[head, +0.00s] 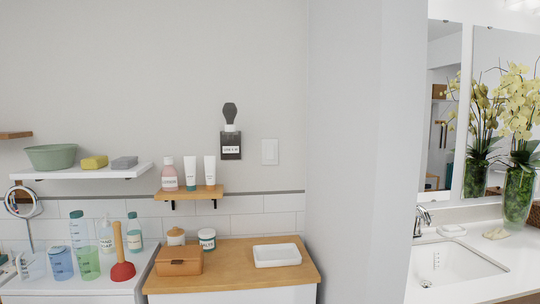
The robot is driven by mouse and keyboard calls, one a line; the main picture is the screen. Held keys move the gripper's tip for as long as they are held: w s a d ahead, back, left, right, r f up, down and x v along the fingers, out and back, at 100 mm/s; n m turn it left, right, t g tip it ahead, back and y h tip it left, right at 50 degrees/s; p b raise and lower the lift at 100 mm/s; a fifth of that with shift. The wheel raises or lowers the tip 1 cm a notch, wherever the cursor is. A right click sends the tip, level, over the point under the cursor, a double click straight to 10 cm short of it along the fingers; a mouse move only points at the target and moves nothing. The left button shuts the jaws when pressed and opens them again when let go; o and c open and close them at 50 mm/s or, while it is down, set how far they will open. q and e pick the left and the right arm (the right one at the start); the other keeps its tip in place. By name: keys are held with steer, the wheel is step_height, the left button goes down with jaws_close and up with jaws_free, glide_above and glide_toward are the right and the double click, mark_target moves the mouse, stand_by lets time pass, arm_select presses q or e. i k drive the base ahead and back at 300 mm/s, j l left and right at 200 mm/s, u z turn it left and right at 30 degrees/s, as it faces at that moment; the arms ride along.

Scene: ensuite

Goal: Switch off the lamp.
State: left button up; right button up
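Bright light fittings (516,5) show at the top right edge above the mirror, cut off by the frame. No other lamp can be made out. Neither of my grippers is in view.
A wooden-topped cabinet (234,262) holds a brown box (179,261) and a white dish (277,255). A small wooden shelf (189,195) carries toiletries. A red plunger (122,270) stands at left. A sink (455,263) and a flower vase (518,190) are at right.

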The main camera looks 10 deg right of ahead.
mark_target(269, 147)
steer(key=i+u, duration=0.45)
steer(key=i, duration=1.15)
